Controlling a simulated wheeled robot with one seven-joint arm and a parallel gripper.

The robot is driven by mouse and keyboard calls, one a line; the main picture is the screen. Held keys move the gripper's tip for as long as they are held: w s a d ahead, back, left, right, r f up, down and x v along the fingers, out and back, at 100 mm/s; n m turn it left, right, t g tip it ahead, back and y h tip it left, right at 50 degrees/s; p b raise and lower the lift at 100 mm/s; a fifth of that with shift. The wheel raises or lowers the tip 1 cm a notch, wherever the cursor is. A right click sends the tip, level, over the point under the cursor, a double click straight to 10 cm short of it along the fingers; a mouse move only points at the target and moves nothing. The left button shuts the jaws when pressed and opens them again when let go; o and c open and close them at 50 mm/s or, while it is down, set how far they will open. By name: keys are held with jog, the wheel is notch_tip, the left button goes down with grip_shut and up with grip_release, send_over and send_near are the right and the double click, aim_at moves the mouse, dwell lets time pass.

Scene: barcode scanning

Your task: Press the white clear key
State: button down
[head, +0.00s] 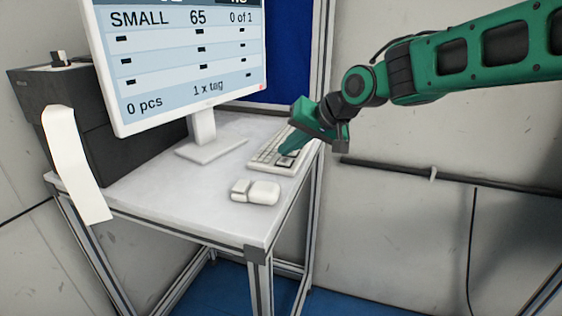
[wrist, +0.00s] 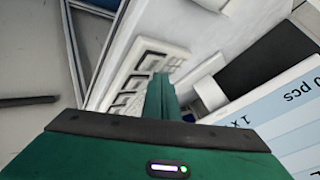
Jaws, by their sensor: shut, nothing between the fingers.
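A white keyboard (head: 262,158) with pale keys lies at the right side of the white table; it also shows in the wrist view (wrist: 138,62). I cannot tell which of its keys is the white clear key. My gripper (head: 286,157) is shut and empty, with its green fingers pointing down over the keyboard's right part. In the wrist view the fingertips (wrist: 160,77) overlap the keyboard's edge and hide some keys. I cannot tell whether the fingertips touch a key.
A monitor (head: 185,60) on a white stand is behind and left of the keyboard. A white mouse-like device (head: 264,192) lies in front. A black printer (head: 125,140) with a hanging paper strip (head: 75,165) stands at left. The table's front (head: 200,215) is clear.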

aim_at(288, 162)
jog(key=shift+s+f, duration=0.15)
jog(key=shift+f, duration=0.1)
jog(key=shift+f, duration=0.45)
dwell(0.7)
jog(key=shift+r, duration=0.85)
jog(key=shift+r, duration=0.1)
jog(key=shift+r, duration=2.4)
